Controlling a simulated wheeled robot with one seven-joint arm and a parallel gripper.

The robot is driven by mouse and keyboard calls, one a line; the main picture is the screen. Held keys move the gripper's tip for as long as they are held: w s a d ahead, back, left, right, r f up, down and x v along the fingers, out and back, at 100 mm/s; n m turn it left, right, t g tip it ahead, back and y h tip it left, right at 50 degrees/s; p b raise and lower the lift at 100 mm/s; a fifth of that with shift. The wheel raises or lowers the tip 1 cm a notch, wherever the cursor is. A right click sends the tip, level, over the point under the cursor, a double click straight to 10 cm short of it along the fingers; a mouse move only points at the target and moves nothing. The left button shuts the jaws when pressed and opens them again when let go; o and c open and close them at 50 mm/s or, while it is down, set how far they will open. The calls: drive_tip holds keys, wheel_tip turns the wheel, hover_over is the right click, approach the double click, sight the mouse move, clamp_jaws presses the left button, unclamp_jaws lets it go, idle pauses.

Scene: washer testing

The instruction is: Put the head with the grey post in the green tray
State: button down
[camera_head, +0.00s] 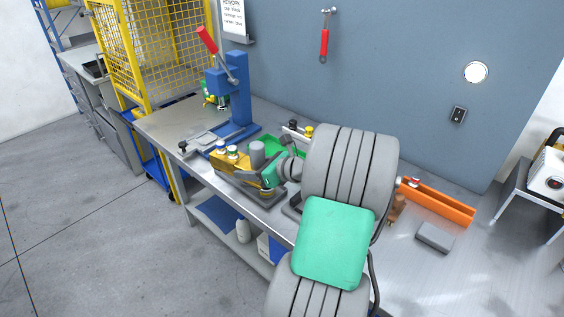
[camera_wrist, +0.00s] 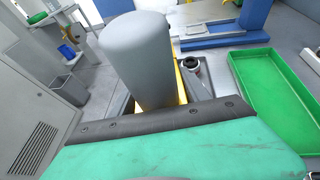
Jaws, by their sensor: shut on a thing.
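The grey post (camera_head: 257,153) stands up at my gripper, beside a yellow fixture block (camera_head: 226,162). In the wrist view the post (camera_wrist: 138,55) is large and close, just beyond my gripper's dark edge. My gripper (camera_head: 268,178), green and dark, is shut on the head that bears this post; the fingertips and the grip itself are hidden. The green tray (camera_head: 298,142) lies behind my gripper on the bench, partly covered by my arm. In the wrist view the green tray (camera_wrist: 275,98) is to the right, apart from the post, and its visible floor is bare.
A blue lever press (camera_head: 237,95) with a red handle rises behind. An orange bin (camera_head: 440,202) and a grey block (camera_head: 435,236) lie at the right of the metal bench. A yellow cage (camera_head: 145,50) stands at the left.

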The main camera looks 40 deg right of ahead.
sight(296, 155)
drive_tip(key=s+d+r+m+h+b, duration=0.1)
drive_tip(key=s+d+r, duration=0.1)
drive_tip(key=s+d, duration=0.4)
drive_tip(key=s+d+r+m+h, duration=0.15)
drive_tip(key=s+d, duration=0.25)
drive_tip(key=d, duration=0.5)
drive_tip(key=shift+n+t, duration=0.25)
drive_tip(key=shift+t, duration=0.05)
drive_tip(key=w+d+f, duration=0.2)
drive_tip(key=w, duration=0.2)
drive_tip(key=w+d+f, duration=0.2)
drive_tip(key=w+f, duration=0.1)
drive_tip(key=w+d+f, duration=0.2)
drive_tip(key=w+f, duration=0.1)
drive_tip(key=w, duration=0.1)
drive_tip(key=shift+w+d, duration=0.25)
drive_tip(key=shift+w, duration=0.05)
drive_tip(key=shift+w+d+f, duration=0.2)
drive_tip(key=shift+w+f, duration=0.15)
drive_tip(key=shift+f, duration=0.1)
drive_tip(key=shift+w+d+f, duration=0.1)
drive_tip(key=shift+f, duration=1.5)
drive_tip(key=shift+f, duration=0.15)
drive_tip(key=c, duration=0.5)
unclamp_jaws()
drive_tip(key=shift+f, duration=0.15)
